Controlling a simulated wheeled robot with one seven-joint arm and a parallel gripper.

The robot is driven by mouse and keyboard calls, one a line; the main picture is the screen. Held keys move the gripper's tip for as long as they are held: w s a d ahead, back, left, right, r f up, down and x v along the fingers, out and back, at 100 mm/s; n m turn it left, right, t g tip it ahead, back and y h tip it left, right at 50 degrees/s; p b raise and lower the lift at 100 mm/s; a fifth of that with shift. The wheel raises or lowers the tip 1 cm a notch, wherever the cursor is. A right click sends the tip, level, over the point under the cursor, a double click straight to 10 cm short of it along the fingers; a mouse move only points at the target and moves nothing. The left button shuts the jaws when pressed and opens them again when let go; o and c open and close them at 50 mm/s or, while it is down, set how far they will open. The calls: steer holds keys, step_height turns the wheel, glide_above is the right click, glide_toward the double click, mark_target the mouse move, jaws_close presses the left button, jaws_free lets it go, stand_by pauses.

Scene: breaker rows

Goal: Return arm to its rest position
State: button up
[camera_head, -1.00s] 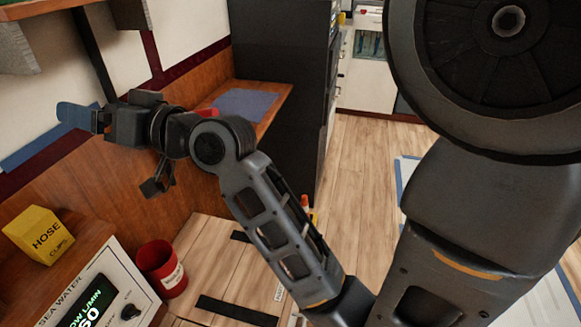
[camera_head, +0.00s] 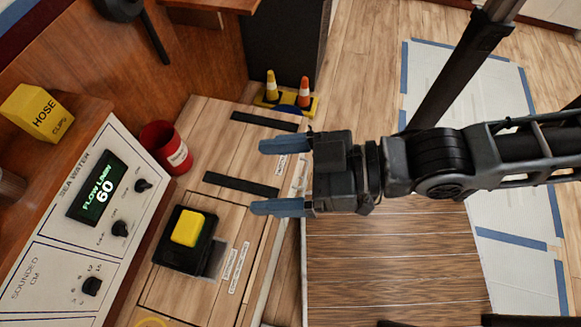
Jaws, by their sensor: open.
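My gripper (camera_head: 281,176) is open and empty, with its two blue fingers pointing left. It is above the right edge of the wooden counter (camera_head: 205,137), between the small cones and the yellow button. My arm (camera_head: 450,165) reaches in from the right side of the view, over the floor. I cannot tell how high the fingers are above the counter.
A yellow button on a black base (camera_head: 187,230) is below left of the fingers. A red cup (camera_head: 165,147), a yellow hose clips box (camera_head: 37,113) and a sea water panel (camera_head: 90,200) stand left. Small cones (camera_head: 287,92) stand behind. Wood floor (camera_head: 370,75) is open at the back.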

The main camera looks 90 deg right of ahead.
steer(key=shift+s+a+r+n+y, duration=0.15)
steer(key=shift+s+n+y, duration=0.3)
steer(key=shift+s, duration=0.55)
stand_by(0.5)
